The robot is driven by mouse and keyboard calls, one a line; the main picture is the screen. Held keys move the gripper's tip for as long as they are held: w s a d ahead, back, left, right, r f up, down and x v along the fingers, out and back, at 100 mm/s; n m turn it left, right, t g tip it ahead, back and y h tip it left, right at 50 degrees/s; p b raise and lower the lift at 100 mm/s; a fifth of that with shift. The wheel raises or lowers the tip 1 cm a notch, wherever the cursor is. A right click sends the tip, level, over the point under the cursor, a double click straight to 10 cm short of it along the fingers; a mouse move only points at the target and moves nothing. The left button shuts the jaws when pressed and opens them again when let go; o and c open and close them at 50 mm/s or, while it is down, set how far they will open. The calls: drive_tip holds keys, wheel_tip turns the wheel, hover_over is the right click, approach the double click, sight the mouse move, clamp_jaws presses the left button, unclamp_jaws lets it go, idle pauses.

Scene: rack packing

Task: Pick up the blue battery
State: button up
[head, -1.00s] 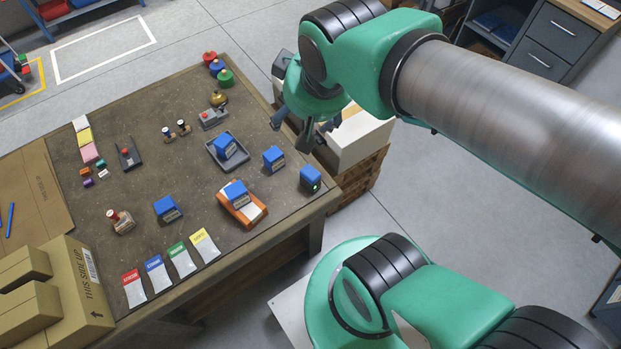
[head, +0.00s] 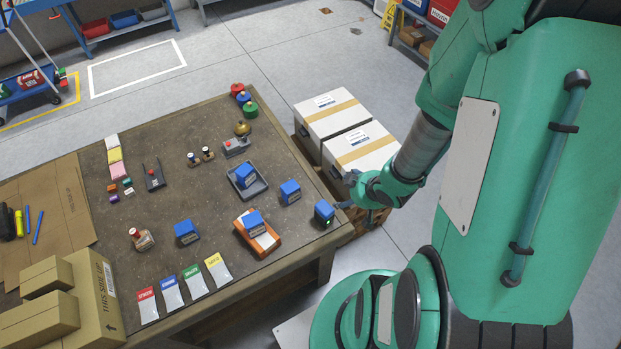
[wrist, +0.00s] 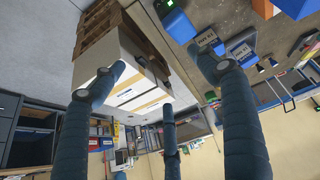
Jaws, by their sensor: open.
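Several blue batteries, each a small block with a grey label, stand on the brown table. One with a green light (head: 324,212) is at the table's right corner; it also shows at the top of the wrist view (wrist: 178,26). Another battery (head: 290,191) stands just left of it. One battery (head: 244,175) is in a grey tray (head: 262,187), one (head: 253,222) is on an orange-and-white holder (head: 267,241), and one (head: 187,232) is on the bare table. My gripper (head: 347,190) is open and empty beyond the right edge, near the lit battery, not visibly touching it.
Two white boxes (head: 365,152) on a pallet stand right of the table, close to my gripper. Coloured cards (head: 194,281) lie along the front edge. Stamps (head: 141,239) and a bell (head: 242,128) stand on the table. Cardboard boxes (head: 97,290) fill the left corner.

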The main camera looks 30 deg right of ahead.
sight(330, 209)
drive_tip(key=shift+y, duration=0.7)
drive_tip(key=s+a+f, duration=0.2)
drive_tip(key=a, duration=0.1)
drive_tip(key=shift+s+a+f, duration=0.1)
drive_tip(key=shift+a+f, duration=0.05)
drive_tip(key=shift+f, duration=0.25)
drive_tip(key=b+x, duration=0.2)
drive_tip(key=x, duration=0.5)
drive_tip(key=shift+w+a+f, duration=0.1)
drive_tip(key=shift+w+f, duration=0.45)
drive_tip(key=shift+f, duration=0.05)
drive_tip(key=shift+f, duration=0.1)
drive_tip(key=shift+w+b+x, duration=0.25)
drive_tip(key=shift+b+x, duration=0.8)
drive_tip(key=shift+x, duration=1.45)
